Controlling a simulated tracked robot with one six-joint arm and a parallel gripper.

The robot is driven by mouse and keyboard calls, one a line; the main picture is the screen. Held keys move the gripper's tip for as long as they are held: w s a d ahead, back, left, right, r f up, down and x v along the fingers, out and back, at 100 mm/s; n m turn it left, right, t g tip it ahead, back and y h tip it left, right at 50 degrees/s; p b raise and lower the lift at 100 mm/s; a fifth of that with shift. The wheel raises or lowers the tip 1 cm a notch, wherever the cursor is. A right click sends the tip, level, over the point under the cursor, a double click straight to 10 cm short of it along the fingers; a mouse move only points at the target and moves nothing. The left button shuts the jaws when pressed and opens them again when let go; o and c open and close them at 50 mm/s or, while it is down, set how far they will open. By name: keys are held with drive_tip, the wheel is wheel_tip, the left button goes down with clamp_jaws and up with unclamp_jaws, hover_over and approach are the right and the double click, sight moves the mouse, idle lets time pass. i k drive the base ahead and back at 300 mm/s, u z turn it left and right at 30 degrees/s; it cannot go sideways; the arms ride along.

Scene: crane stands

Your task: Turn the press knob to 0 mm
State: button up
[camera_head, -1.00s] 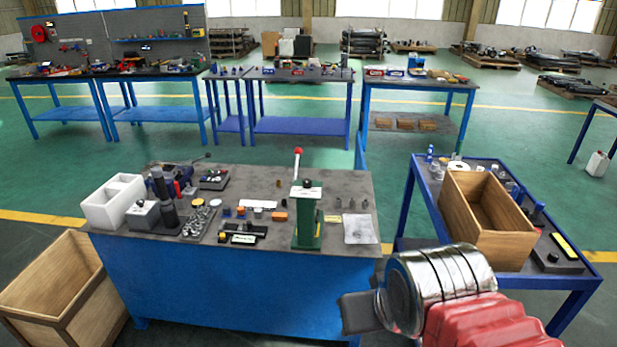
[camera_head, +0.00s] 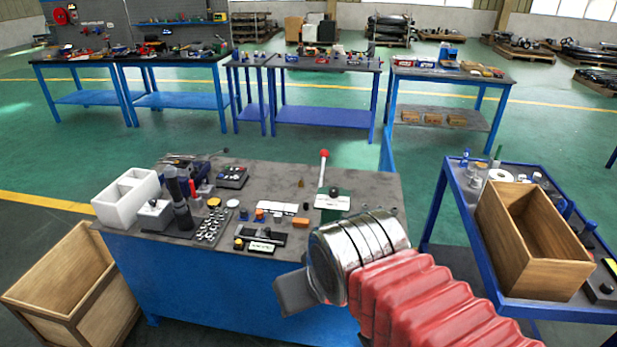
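The press stands at the right part of the blue workbench (camera_head: 280,178). Its lever with a red ball top (camera_head: 324,153) stands up from it, and its pale top plate (camera_head: 332,202) shows. A small dark knob (camera_head: 333,191) sits just above the plate; its scale reading is too small to make out. My gripper (camera_head: 295,291) shows only as a dark grey end in front of the bench's front panel, below and left of the press in the picture. Its fingers cannot be told apart, and nothing shows held.
A white divided bin (camera_head: 127,198), a tray of metal parts (camera_head: 212,224) and small blocks crowd the bench's left and middle. An empty wooden crate (camera_head: 65,285) stands at left. A blue cart (camera_head: 458,215) with a wooden box (camera_head: 530,240) stands at right.

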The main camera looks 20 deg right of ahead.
sight(333, 191)
drive_tip(key=u, duration=0.2)
drive_tip(key=i, duration=0.85)
drive_tip(key=z, duration=0.15)
